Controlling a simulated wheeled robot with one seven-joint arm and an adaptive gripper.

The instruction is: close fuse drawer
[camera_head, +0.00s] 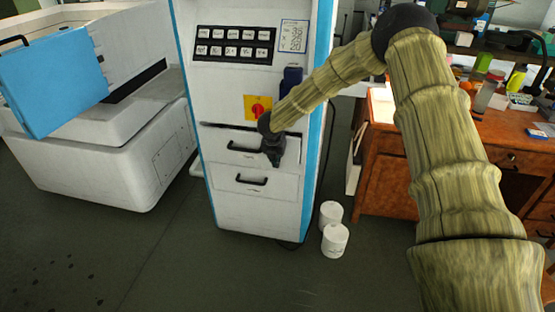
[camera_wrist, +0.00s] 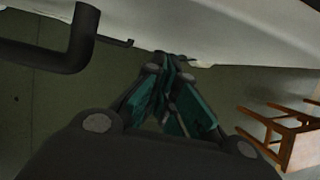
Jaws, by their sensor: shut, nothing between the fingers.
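The white cabinet (camera_head: 240,205) has two drawers with black bar handles. The upper drawer (camera_head: 222,140) stands slightly out, with a dark gap along its top edge. The lower drawer (camera_head: 285,187) looks flush. No readable label tells which is the fuse drawer. My gripper (camera_head: 273,160) is in front of the upper drawer, right of its handle (camera_head: 245,149), and hides part of that drawer's right side. In the wrist view my gripper (camera_wrist: 172,66) is shut and empty, its tips close to the white front; contact cannot be told. A black handle (camera_wrist: 62,45) is large at upper left.
A red and yellow switch (camera_head: 257,108) and button panel (camera_head: 234,43) are above the drawers. Two white tubs (camera_head: 335,240) stand on the floor right of the cabinet. A wooden desk (camera_head: 390,172) is further right. A white machine (camera_head: 80,165) is left. Floor in front is clear.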

